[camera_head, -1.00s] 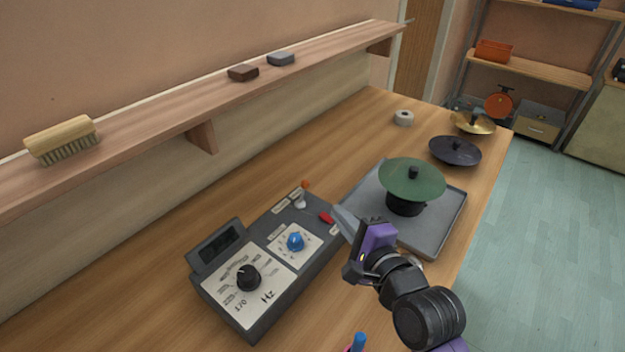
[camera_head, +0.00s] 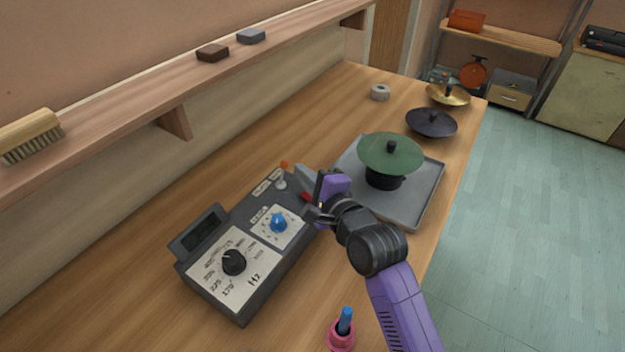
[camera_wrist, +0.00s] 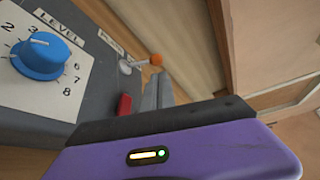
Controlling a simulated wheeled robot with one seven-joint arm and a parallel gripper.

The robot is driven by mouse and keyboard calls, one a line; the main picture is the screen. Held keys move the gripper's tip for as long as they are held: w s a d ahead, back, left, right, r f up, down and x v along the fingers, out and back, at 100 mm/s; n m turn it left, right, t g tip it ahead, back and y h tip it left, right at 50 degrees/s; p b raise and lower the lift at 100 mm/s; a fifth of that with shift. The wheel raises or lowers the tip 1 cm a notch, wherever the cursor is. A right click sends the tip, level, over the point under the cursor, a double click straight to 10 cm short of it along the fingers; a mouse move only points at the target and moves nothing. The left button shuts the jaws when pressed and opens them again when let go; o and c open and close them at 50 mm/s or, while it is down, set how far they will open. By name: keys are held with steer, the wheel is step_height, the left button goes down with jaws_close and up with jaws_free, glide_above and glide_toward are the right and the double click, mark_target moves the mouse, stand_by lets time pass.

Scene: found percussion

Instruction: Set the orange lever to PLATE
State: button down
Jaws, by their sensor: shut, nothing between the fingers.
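The grey control box (camera_head: 240,240) stands on the table. The orange-tipped lever (camera_head: 283,168) rises from the box's far end, beside small white labels whose words I cannot read in the head view. In the wrist view the orange lever (camera_wrist: 150,61) has an orange ball on a pale stem, and a label lies partly seen beside it. My gripper (camera_head: 303,174) is just right of the lever, shut and empty, apart from it as far as I can tell. In the wrist view its grey fingers (camera_wrist: 157,93) lie just below the orange ball.
A red switch (camera_head: 307,197), a blue LEVEL knob (camera_head: 278,223) and a black dial (camera_head: 234,262) sit on the box. A pink cup (camera_head: 341,337) stands at the front.

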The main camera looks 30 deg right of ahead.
mark_target(282, 173)
steer(key=shift+w+f, duration=0.15)
steer(key=shift+w, duration=0.7)
steer(key=shift+w+f, duration=0.15)
steer(key=shift+w, duration=0.7)
